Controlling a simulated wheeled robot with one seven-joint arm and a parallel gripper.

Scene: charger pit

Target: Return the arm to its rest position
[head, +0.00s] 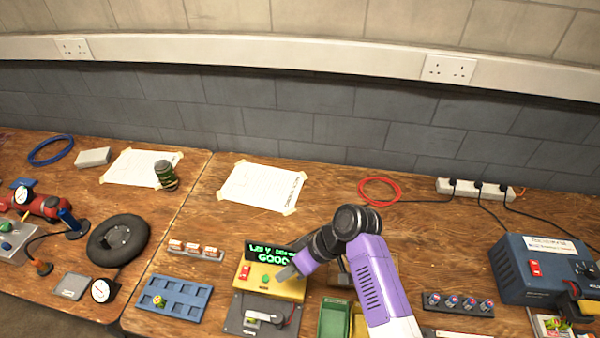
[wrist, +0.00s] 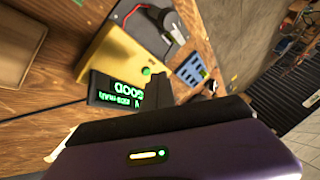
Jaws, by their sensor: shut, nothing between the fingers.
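My purple and black arm reaches in from the lower right in the head view. My gripper (head: 288,273) is shut and empty, beside the yellow tester (head: 285,287) and just below its screen. In the wrist view my gripper (wrist: 158,92) shows as a dark shape in front of the bench. The tester's screen (head: 268,253) reads "GOOD" in green, and it also shows upside down in the wrist view (wrist: 118,92). I cannot tell whether the gripper touches the tester.
A blue tray (head: 174,299) with one green item stands left of the tester. Green and yellow bins (head: 334,318) lie partly behind my arm. A blue charger box (head: 540,270) and a rack of cells (head: 458,304) are at right. Bench behind my arm is mostly clear.

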